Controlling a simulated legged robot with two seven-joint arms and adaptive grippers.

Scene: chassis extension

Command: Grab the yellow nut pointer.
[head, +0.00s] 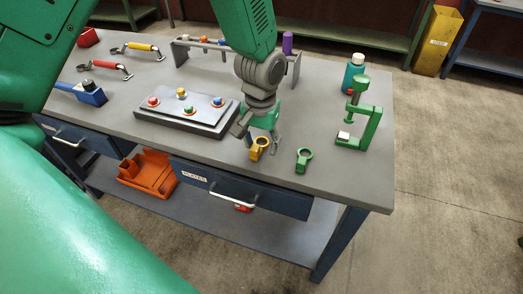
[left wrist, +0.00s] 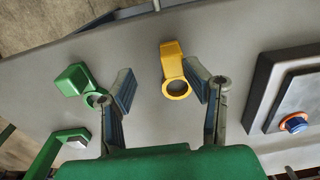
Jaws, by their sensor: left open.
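The yellow nut pointer (head: 258,148) lies on the grey workbench near its front edge. It has a ring at one end and a block at the other. My left gripper (head: 257,136) is open above the bench, close to the yellow nut pointer. In the left wrist view my left gripper (left wrist: 161,88) has its fingers spread, with the yellow nut pointer (left wrist: 174,68) between them in the picture, nearer the right finger. I cannot tell whether they touch. A green nut pointer (head: 303,160) lies to the right; it also shows beside the left finger (left wrist: 82,82). My right gripper is not in view.
A green clamp-like stand (head: 375,130) and a teal bottle (head: 353,72) stand at the bench's right. A grey panel with coloured knobs (head: 160,115) lies left of my gripper. A rack (head: 182,52) stands behind. The front right bench corner is clear.

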